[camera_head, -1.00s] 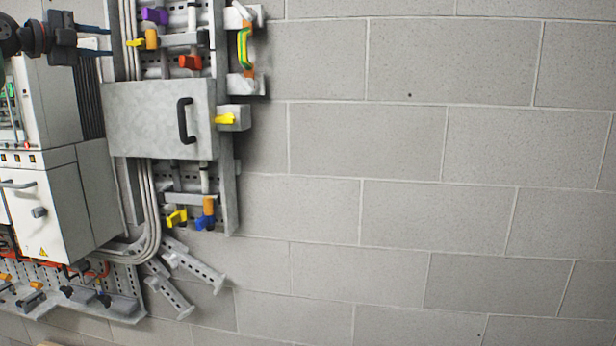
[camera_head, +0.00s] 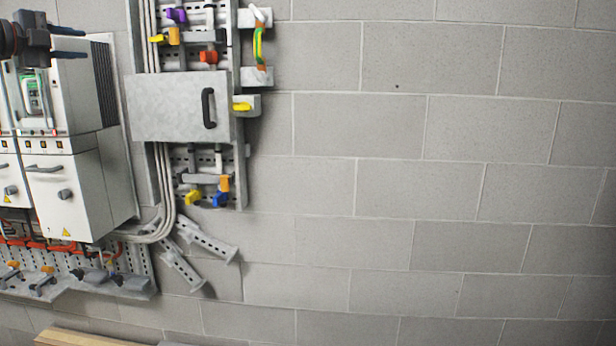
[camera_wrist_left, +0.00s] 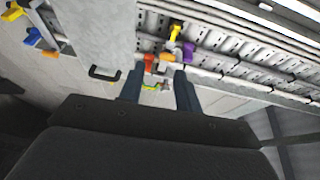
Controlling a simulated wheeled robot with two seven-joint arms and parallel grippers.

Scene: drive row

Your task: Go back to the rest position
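My left gripper (camera_head: 68,42) comes in at the upper left of the head view, in front of the white drive cabinets. Its two fingers point right and stand apart, with nothing between them. In the left wrist view the left gripper (camera_wrist_left: 160,90) also shows two separate dark fingers, with the panel's coloured valves and handle beyond them. I see no contact with the panel. My right gripper is in neither view.
White drive cabinets (camera_head: 75,190) stand at the left. A wall panel with a grey cover (camera_head: 170,105), black handle (camera_head: 208,108) and coloured levers is right of them. A wooden edge (camera_head: 75,338) shows at the bottom. The block wall (camera_head: 430,200) is bare.

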